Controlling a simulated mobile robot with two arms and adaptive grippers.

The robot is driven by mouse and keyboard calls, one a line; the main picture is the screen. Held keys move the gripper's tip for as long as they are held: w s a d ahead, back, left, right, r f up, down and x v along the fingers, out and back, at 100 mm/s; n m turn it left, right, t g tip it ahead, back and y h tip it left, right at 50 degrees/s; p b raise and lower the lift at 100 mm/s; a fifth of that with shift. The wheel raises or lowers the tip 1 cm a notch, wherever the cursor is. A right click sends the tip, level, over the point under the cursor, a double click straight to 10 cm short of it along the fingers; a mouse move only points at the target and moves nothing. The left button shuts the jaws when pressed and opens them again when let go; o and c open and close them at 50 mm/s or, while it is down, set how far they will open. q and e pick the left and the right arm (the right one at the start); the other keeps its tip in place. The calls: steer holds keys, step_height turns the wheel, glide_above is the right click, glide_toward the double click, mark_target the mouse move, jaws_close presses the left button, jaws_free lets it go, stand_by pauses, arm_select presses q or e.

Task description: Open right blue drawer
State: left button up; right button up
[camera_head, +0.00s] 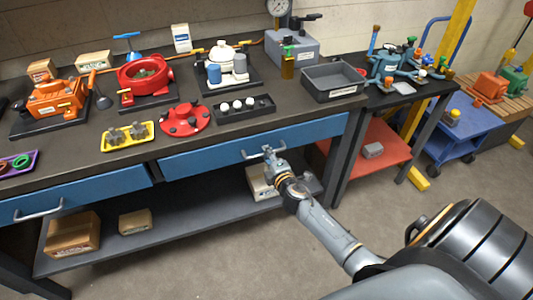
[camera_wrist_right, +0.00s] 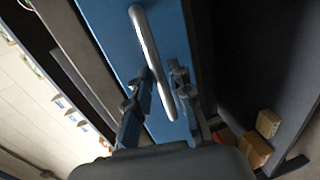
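The right blue drawer (camera_head: 310,132) sits under the dark workbench top, and its front looks flush with the bench. Its silver bar handle (camera_head: 249,155) is partly hidden by my right gripper (camera_head: 269,152). In the right wrist view, the handle (camera_wrist_right: 148,48) runs between the two fingers of the right gripper (camera_wrist_right: 160,92), against the blue drawer front (camera_wrist_right: 108,32). The fingers are apart, one on each side of the bar, with a gap visible beside it. Whether either finger touches the bar is unclear. My left gripper is not in view.
The left blue drawer (camera_head: 90,193) with its own handle (camera_head: 38,214) is beside it. Cardboard boxes (camera_head: 73,234) stand on the lower shelf (camera_head: 180,222). A red shelf (camera_head: 385,150) is to the right. Motors and trays cover the bench top. The floor in front is clear.

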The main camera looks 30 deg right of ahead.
steer(key=shift+w+d+f, duration=0.15)
steer(key=shift+w, duration=0.5)
jaws_close()
steer(key=shift+f, duration=0.1)
